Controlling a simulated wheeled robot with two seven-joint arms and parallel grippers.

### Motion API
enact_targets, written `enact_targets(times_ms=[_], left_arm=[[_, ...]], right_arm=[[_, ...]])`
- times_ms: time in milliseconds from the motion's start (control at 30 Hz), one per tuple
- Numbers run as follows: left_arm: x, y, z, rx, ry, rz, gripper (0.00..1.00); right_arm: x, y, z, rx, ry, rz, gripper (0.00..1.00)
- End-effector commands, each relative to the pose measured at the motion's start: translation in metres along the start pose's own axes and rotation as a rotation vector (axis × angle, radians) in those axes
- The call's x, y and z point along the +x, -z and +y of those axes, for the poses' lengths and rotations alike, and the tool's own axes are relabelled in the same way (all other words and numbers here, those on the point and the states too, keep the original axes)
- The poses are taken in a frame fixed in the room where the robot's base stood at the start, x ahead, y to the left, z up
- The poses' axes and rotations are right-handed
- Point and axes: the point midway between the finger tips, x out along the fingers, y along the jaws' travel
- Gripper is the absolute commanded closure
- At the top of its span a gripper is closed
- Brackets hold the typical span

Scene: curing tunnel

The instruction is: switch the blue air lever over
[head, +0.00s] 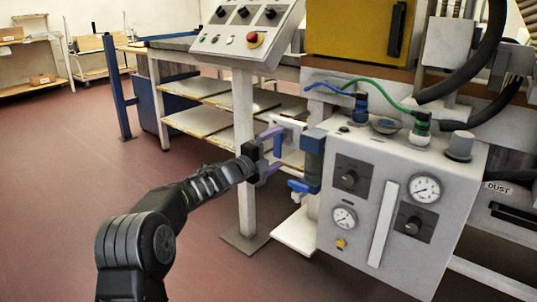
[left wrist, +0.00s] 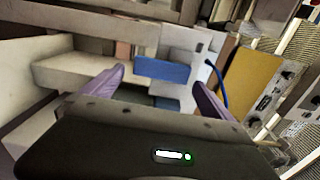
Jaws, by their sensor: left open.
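My left gripper (head: 280,150) reaches in from the left with its purple fingers apart, one above the other. A brighter blue piece (head: 301,186) sticks out left below. In the left wrist view, a blue bar (left wrist: 162,70) lies ahead between the open fingers (left wrist: 160,88); the gripper body hides what is below.
The panel carries gauges (head: 425,189), knobs and blue and green hoses (head: 375,88). A sloped control box (head: 245,35) with a red button stands above on a pale post (head: 245,150). Shelves (head: 205,110) are behind. The floor to the left is clear.

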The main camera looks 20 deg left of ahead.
Motion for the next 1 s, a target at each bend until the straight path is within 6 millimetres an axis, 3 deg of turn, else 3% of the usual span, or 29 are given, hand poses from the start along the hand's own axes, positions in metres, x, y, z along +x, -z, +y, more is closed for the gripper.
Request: enact_targets(times_ms=[500,1000], left_arm=[[-0.068,-0.001,-0.001,-0.001,-0.001,-0.002,0.02],[-0.073,0.000,0.001,0.000,-0.001,-0.001,0.02]], right_arm=[[-0.009,-0.001,-0.003,-0.001,-0.001,-0.003,0.64],[-0.009,-0.001,-0.003,-0.001,-0.001,-0.003,0.64]])
